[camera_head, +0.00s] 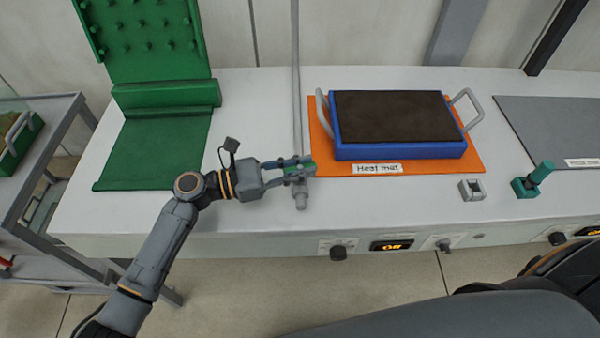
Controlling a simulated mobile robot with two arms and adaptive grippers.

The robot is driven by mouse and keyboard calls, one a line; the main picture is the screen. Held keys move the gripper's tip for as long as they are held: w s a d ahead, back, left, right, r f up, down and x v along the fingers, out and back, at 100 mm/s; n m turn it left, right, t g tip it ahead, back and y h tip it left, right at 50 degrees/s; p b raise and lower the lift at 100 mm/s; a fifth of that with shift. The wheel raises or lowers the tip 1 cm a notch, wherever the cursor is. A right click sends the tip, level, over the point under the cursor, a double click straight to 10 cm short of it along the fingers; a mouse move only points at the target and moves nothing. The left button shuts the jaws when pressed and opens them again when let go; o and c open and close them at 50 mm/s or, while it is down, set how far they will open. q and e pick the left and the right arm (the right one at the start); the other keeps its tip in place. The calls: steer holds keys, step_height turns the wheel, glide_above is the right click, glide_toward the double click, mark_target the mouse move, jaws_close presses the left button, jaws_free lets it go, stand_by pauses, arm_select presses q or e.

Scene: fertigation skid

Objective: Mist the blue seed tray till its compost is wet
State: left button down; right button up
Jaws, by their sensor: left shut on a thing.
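The blue seed tray (400,151) sits on the orange heat mat (320,150), filled with dark brown compost (392,116). It has a grey loop handle at each end. I cannot tell from its colour whether the compost is wet. No spray shows. My right gripper is not in view.
A grey mat (560,125) lies far right. An "Off" display (391,246) is on the bench front.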

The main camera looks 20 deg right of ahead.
arm_select(q)
steer(key=shift+f+m+g+b, duration=0.1)
steer(key=shift+m+g+b, duration=0.45)
steer(key=shift+g, duration=0.35)
steer(key=c, duration=1.3)
jaws_free()
steer(key=a, duration=0.4)
steer(key=w+a, duration=0.1)
steer(key=a, duration=0.3)
steer(key=w+a, duration=0.1)
steer(key=a, duration=0.3)
steer(key=shift+d, duration=0.1)
